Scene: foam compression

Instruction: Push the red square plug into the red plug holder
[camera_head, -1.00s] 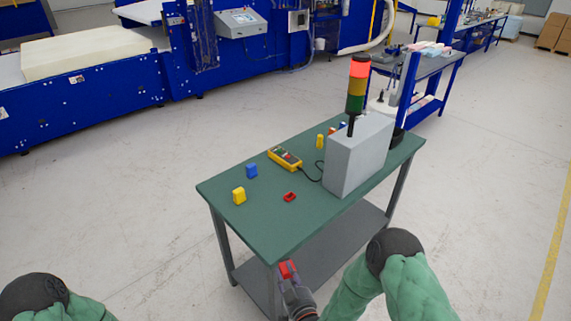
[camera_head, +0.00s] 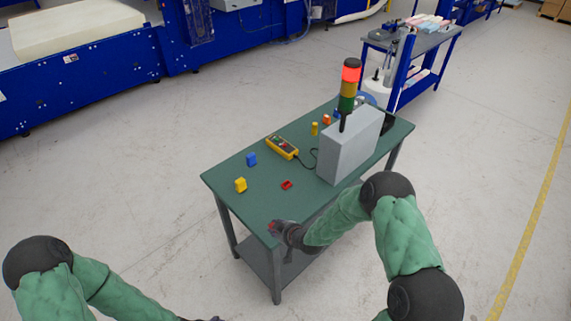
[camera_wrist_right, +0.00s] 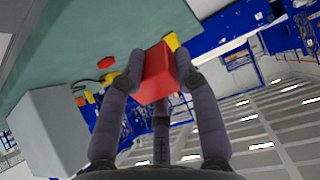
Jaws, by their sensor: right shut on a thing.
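The red square plug (camera_wrist_right: 158,75) is clamped between the fingers of my right gripper (camera_wrist_right: 157,68) in the wrist view. In the head view my right gripper (camera_head: 277,227) is over the near corner of the green table, and the plug shows only as a small red patch there. The red plug holder (camera_head: 286,184) sits on the tabletop, farther in and apart from the plug. It also shows as a red shape in the wrist view (camera_wrist_right: 105,62). Only a dark sliver of my left gripper (camera_head: 205,319) shows at the bottom edge, so its fingers are hidden.
A blue block (camera_head: 251,159) and a yellow block (camera_head: 240,184) stand left of the holder. A yellow handheld device (camera_head: 282,147) with a cable lies behind it. A grey box (camera_head: 350,145) with a lit signal tower (camera_head: 349,87) stands to the right. The front tabletop is clear.

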